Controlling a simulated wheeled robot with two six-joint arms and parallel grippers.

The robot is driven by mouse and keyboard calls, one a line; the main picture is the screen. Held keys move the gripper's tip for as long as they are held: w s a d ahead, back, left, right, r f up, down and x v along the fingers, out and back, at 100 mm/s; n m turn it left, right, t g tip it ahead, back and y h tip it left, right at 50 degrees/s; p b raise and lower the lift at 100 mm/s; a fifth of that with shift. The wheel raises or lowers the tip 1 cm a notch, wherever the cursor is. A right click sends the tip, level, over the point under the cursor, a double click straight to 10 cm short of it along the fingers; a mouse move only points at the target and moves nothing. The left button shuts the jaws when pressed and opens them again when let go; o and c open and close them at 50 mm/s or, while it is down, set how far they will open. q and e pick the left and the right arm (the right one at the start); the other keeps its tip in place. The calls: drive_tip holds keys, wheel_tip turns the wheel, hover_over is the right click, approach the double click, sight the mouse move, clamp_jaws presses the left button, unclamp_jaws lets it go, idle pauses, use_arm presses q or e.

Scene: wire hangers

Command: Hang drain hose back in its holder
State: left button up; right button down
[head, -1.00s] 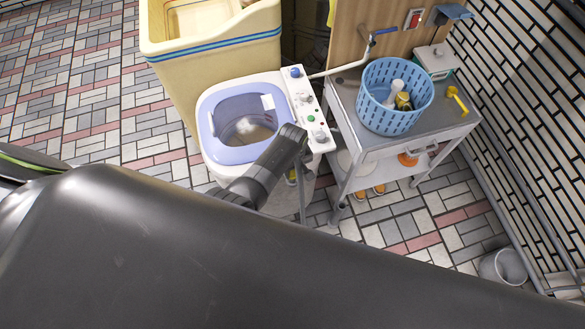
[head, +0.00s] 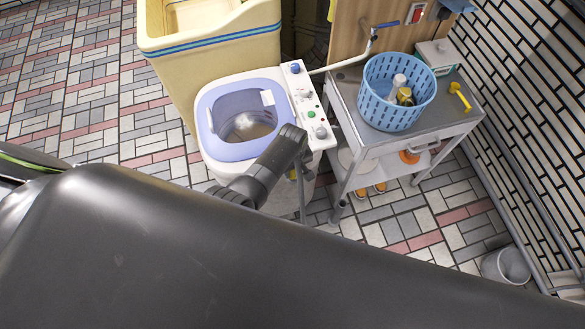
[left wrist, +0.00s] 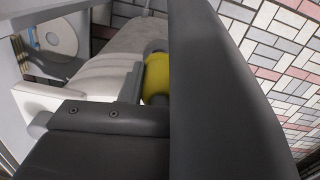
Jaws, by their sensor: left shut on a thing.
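The pale washing machine (head: 214,167) with a lilac lid frame stands in the middle of the head view. My left gripper (head: 291,146) is at its front right corner, its fingertips mostly hidden by its own dark body. In the left wrist view a yellow piece with a grey end (left wrist: 157,77) sits at the jaw, and the gripper is shut on it. It appears to be part of the drain hose. A thin grey length (head: 301,187) hangs down beside the machine just below the gripper. The hose holder cannot be made out. My right gripper is out of view.
A grey metal trolley (head: 445,122) with a blue basket (head: 392,108) stands close on the right. A cream tub (head: 215,62) stands behind the machine. A grey bucket (head: 503,266) is near the right wall. Tiled floor is open on the left.

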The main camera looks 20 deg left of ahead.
use_arm(q)
drive_tip(key=shift+f+b, duration=0.7)
drive_tip(key=shift+f, duration=0.2)
drive_tip(key=o, duration=1)
drive_tip(key=shift+o, duration=0.2)
drive_tip(key=shift+r, duration=0.55)
wheel_tip(320, 180, up, 16)
drive_tip(key=p, duration=0.2)
drive_tip(key=shift+r, duration=0.2)
